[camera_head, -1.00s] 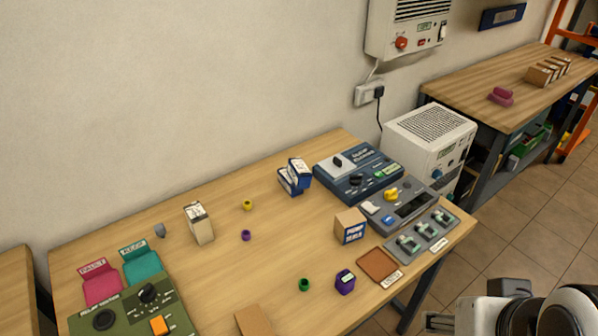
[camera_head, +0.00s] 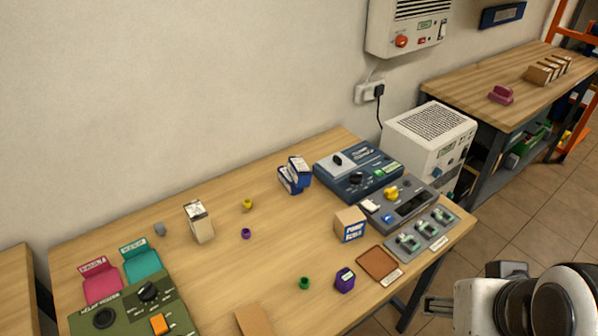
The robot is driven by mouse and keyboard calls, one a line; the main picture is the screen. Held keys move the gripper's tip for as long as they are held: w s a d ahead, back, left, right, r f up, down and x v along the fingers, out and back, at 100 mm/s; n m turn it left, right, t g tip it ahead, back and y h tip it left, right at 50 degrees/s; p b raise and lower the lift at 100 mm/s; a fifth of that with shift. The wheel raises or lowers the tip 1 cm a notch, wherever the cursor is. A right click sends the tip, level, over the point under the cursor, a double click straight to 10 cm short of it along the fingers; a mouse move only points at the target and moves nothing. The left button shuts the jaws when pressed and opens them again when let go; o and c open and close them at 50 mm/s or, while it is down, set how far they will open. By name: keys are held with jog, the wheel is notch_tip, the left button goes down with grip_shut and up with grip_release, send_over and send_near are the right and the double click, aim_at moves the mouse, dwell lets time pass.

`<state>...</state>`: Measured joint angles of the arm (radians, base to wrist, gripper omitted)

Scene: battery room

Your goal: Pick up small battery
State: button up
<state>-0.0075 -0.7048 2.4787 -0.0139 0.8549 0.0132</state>
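No single thing is clearly marked as the small battery. Small coloured pieces stand on the workbench: a yellow one (camera_head: 247,204), a purple one (camera_head: 246,233), a green one (camera_head: 304,283) and a grey one (camera_head: 160,229). A dark purple block with a pale top (camera_head: 345,280) stands near the front edge. Blue-and-white boxes (camera_head: 294,176) stand at the back. My arm shows at the bottom right, off the bench. A small grey part at its left end (camera_head: 437,306) may be my gripper; its fingers cannot be made out, and it touches nothing on the bench.
The wooden workbench (camera_head: 215,275) has free room in its middle. A carton (camera_head: 350,225), a brown tray (camera_head: 377,263), a blue device (camera_head: 357,172) and grey panels (camera_head: 421,233) crowd its right end. A green device (camera_head: 130,312) and pink and teal holders stand at left.

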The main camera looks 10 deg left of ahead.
jog(key=w+a+r+t, duration=0.2)
jog(key=w, duration=1.8)
jog(key=n+t+y, duration=0.3)
jog(key=y, duration=0.1)
send_over(304, 175)
jog(key=s+d, duration=0.5)
jog(key=d, duration=0.7)
notch_tip(304, 175, down, 12)
jog(key=w+a+f+y, duration=0.1)
jog(key=a+f, duration=0.2)
jog(key=w+a+f+n+y, duration=0.1)
jog(key=a+f, duration=0.3)
jog(key=w+a+f+y, duration=0.1)
jog(key=a+f+y, duration=0.1)
jog(key=a+f, duration=0.1)
jog(key=shift+a+f+n, duration=0.2)
jog(key=shift+a+n, duration=0.1)
jog(key=shift+n, duration=0.1)
jog(key=shift+x, duration=1.25)
